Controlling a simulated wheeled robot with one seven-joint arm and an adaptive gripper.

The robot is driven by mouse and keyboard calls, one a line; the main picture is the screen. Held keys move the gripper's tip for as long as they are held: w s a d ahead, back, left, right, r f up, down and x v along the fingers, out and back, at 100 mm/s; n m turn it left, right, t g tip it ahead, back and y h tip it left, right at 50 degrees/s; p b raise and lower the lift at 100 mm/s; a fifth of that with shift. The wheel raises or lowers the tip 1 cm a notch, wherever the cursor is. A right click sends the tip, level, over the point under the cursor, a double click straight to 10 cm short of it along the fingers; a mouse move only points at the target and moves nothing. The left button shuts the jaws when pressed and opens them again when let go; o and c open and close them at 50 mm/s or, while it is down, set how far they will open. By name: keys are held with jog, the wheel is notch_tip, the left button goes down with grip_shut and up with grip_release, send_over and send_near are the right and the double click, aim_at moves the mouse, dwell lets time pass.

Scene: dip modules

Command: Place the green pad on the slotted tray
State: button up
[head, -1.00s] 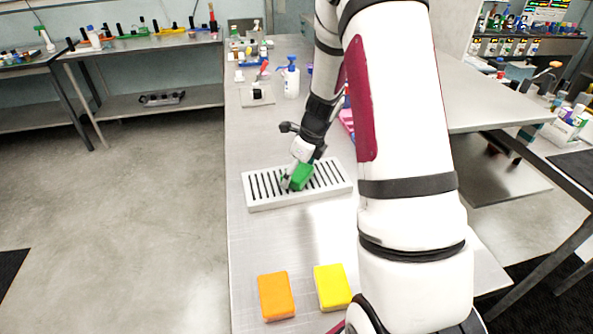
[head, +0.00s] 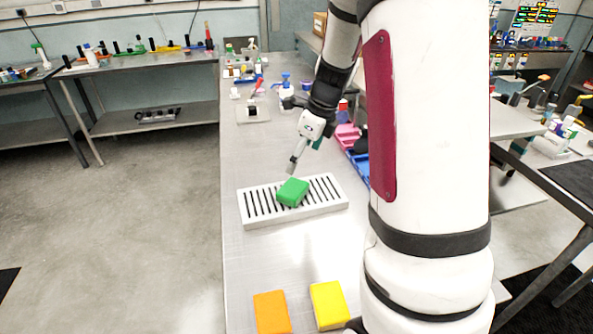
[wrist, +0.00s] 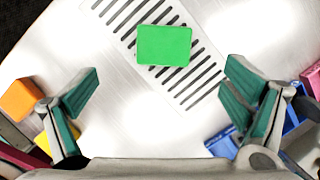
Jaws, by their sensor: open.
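The green pad (head: 292,192) lies on the white slotted tray (head: 325,206), near the middle of its slats. The wrist view also shows the green pad (wrist: 164,45) resting flat across the dark slots of the slotted tray (wrist: 196,87). My gripper (head: 300,160) is above and behind the pad in the head view, apart from it. In the wrist view my gripper (wrist: 160,95) has its two green-lined fingers spread wide, with nothing between them.
An orange pad (head: 271,312) and a yellow pad (head: 329,304) lie at the table's near end. Pink (head: 346,137) and blue (head: 358,165) bins stand right of my gripper. Bottles and small items are farther back. The metal table left of the tray is clear.

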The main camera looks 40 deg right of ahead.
jog(key=s+a+r+n+t, duration=0.1)
jog(key=s+a+r+n, duration=1)
jog(key=a+n, duration=0.4)
jog(key=s+a+r+n, duration=0.2)
jog(key=s+n, duration=0.3)
jog(key=n, duration=0.2)
jog(key=s+a+r+n+t+h, duration=0.1)
jog(key=s+a+n, duration=0.1)
jog(key=s+n, duration=0.4)
jog(key=shift+a+r+n, duration=0.2)
jog(key=shift+r+n, duration=0.2)
jog(key=shift+n, duration=0.7)
jog(key=shift+s, duration=0.1)
